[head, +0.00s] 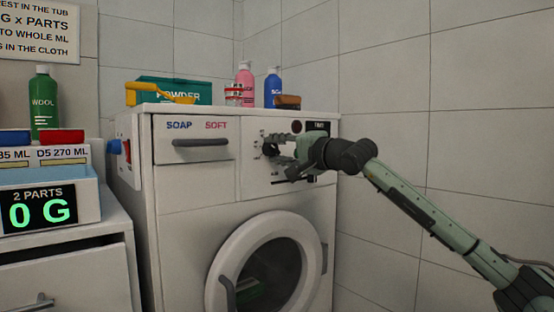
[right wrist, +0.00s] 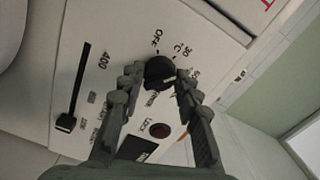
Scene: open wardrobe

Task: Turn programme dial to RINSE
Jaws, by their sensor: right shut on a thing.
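The programme dial (right wrist: 160,72) is a dark round knob on the white front panel of the washing machine (head: 196,234). My right gripper (right wrist: 155,80) has its two fingers on either side of the dial and is shut on it. In the head view the right gripper (head: 272,146) reaches the panel from the right, and its fingers largely hide the dial. A pale mark shows on the dial's lower right. My left gripper is not in view.
The panel also holds a slider (right wrist: 65,122), a dark red button (right wrist: 160,130) and a dark display (right wrist: 133,149). The soap drawer (head: 194,139) is left of the dial. Bottles and a powder box (head: 185,90) stand on top. A tiled wall is at right.

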